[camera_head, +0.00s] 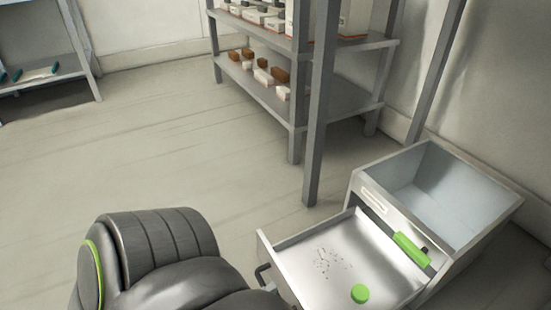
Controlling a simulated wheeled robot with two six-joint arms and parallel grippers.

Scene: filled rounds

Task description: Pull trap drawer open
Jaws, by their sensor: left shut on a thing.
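The trap drawer (300,246) is a pale metal tray that stands pulled out from the front of a grey box-shaped unit (471,240) at the lower right. Its dark handle (262,272) is on the near left side. My left arm comes in from the bottom left, and my left gripper (266,286) is at the handle, shut on it. The fingertips are mostly hidden by the arm and the bottom edge. My right gripper is not in view.
A green block (411,250) sits at the drawer's inner end. The unit's top is an open, empty compartment. A grey shelf rack (335,98) with small brown and white items stands behind, its post close to the unit. The floor (180,140) left of it is clear.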

